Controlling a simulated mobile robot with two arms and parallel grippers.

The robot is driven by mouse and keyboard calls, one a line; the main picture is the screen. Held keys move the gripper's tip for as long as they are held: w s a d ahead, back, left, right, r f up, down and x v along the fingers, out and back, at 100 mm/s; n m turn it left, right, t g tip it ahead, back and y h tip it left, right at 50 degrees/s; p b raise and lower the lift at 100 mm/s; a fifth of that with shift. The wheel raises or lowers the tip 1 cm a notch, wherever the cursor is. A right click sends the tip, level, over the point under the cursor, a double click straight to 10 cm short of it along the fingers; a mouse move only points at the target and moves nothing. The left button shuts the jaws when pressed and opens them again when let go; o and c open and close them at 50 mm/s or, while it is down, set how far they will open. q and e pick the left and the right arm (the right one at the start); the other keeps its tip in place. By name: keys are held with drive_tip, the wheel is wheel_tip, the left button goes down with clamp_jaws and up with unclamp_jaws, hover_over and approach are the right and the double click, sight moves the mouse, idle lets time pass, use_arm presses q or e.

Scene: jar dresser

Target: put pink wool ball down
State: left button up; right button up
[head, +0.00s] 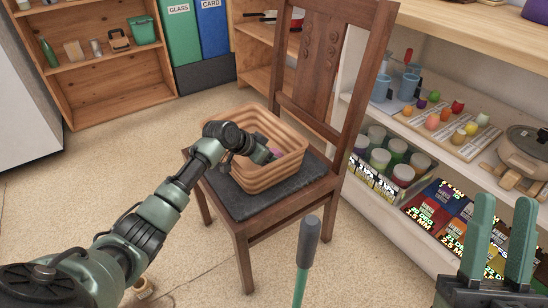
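A tan ribbed basket (285,172) sits on the dark seat cushion of a wooden chair (338,190). My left arm reaches in from the left, and my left gripper (262,155) is at the basket's opening, pointing into it. A small pink patch (277,153) shows beside its fingertips, probably the pink wool ball; most of it is hidden. I cannot tell whether the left fingers hold it. My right gripper (502,240) is at the lower right with its two green fingers apart and nothing between them.
A green stick with a grey grip (308,243) stands in front of the chair. A white shelf unit (400,215) with jars, cups and boxes is on the right. A wooden shelf (115,88) and bins (212,30) stand behind. The floor at left is mostly clear.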

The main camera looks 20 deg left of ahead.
use_arm(q)
drive_tip(key=shift+f, duration=0.1)
drive_tip(key=o, duration=1.4)
drive_tip(key=shift+c, duration=0.2)
drive_tip(key=shift+r, duration=0.2)
drive_tip(key=p+v, duration=0.2)
drive_tip(key=v, duration=0.3)
drive_tip(key=p+v, duration=0.2)
drive_tip(key=v, duration=0.5)
use_arm(e)
drive_tip(key=w+f+g+h, duration=0.2)
drive_tip(key=f+g, duration=0.3)
drive_tip(key=f, duration=0.3)
drive_tip(key=w+f+g+h, duration=0.2)
drive_tip(key=w+f+g, duration=0.2)
drive_tip(key=f, duration=0.4)
drive_tip(key=shift+d+f+g, duration=0.4)
drive_tip(key=shift+g, duration=0.5)
